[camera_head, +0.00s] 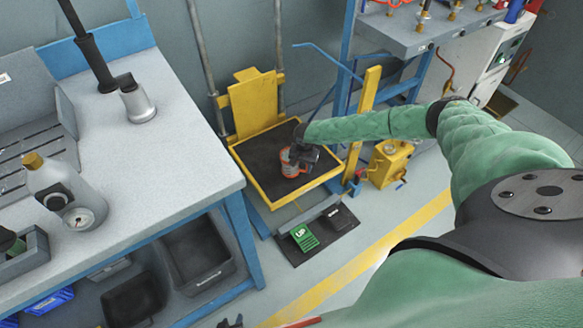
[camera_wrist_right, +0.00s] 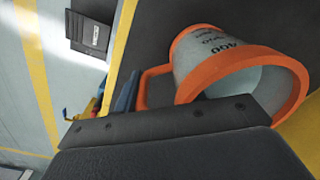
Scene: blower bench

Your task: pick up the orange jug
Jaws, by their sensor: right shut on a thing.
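The orange jug (camera_head: 289,168) is a grey, lettered jug with orange rims and an orange handle. It is at the black deck of the yellow lift platform (camera_head: 262,189). I cannot tell whether it rests on the deck or is just above it. My right gripper (camera_head: 303,154) is shut on the jug and hides part of it. In the right wrist view, the jug (camera_wrist_right: 205,50) shows tilted behind the dark gripper finger, with its handle to the left.
A grey workbench (camera_head: 165,170) with a bottle and gauge (camera_head: 62,195) stands at left, with dark bins (camera_head: 199,252) below. A green UP pedal (camera_head: 304,237) lies before the platform. A yellow can (camera_head: 388,163) stands to its right.

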